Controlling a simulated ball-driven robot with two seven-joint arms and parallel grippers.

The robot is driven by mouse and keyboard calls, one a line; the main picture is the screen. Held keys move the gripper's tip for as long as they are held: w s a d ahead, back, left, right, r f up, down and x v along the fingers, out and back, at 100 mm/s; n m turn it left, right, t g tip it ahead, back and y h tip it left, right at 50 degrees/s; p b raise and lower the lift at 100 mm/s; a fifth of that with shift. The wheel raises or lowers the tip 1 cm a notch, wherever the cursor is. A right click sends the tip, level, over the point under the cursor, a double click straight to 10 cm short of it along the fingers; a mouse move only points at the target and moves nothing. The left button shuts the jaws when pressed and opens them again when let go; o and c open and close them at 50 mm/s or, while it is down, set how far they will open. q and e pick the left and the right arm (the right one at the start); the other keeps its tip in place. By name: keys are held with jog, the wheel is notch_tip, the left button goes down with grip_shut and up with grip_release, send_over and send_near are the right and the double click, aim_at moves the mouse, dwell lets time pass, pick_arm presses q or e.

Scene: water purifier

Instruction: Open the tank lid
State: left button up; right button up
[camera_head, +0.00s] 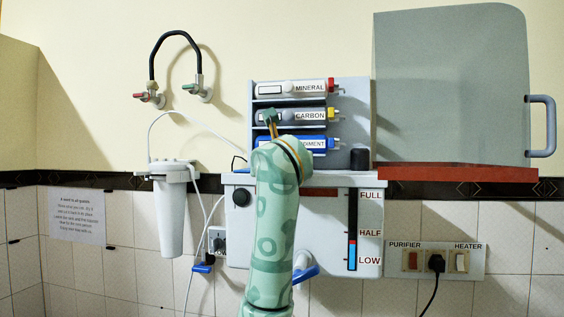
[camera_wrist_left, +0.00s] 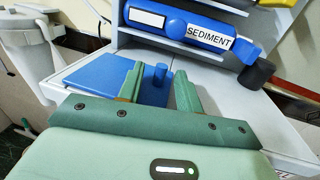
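The tank lid (camera_wrist_left: 100,74) is a flat blue panel on top of the white tank, with a short blue knob (camera_wrist_left: 160,74) standing up from it. It looks closed. In the head view my arm hides the lid; the white tank (camera_head: 320,245) shows below the filter rack. My left gripper (camera_wrist_left: 158,78) is open, with one finger on each side of the knob and visible gaps between. In the head view the left gripper (camera_head: 270,122) is in front of the rack. My right gripper is not in view.
The rack (camera_head: 345,100) holds mineral, carbon and sediment filters just behind the lid. A dark cylinder (camera_head: 359,158) stands at the tank's right. A large grey door (camera_head: 450,90) with a handle stands open at right. A white canister (camera_head: 172,210) hangs at left.

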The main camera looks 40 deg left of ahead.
pick_arm(q)
jog(key=shift+c, duration=0.3)
grip_shut()
jog(key=shift+r, duration=0.1)
